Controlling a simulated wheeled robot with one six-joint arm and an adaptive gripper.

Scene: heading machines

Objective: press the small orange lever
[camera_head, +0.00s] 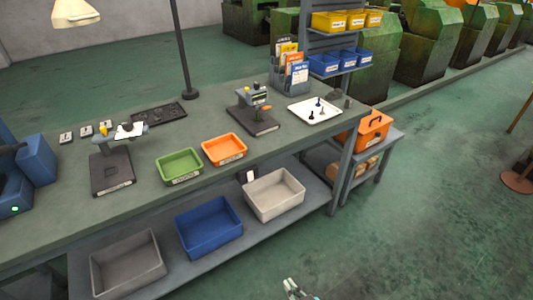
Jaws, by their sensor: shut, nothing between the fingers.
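A small measuring device (252,121) with a dark base and a grey head with a lit green display stands on the workbench, right of the orange bin. A tiny orange part (267,107) at its right side looks like the small lever; its exact shape is too small to tell. My gripper (297,287) shows only in part at the bottom edge, over the floor in front of the bench. It is shut and empty, well away from the device.
The workbench (75,208) holds a green bin (180,180), an orange bin (226,163), another instrument (112,174), a white tray (312,118) with small dark parts and a lamp post (181,60). Bins fill the lower shelf.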

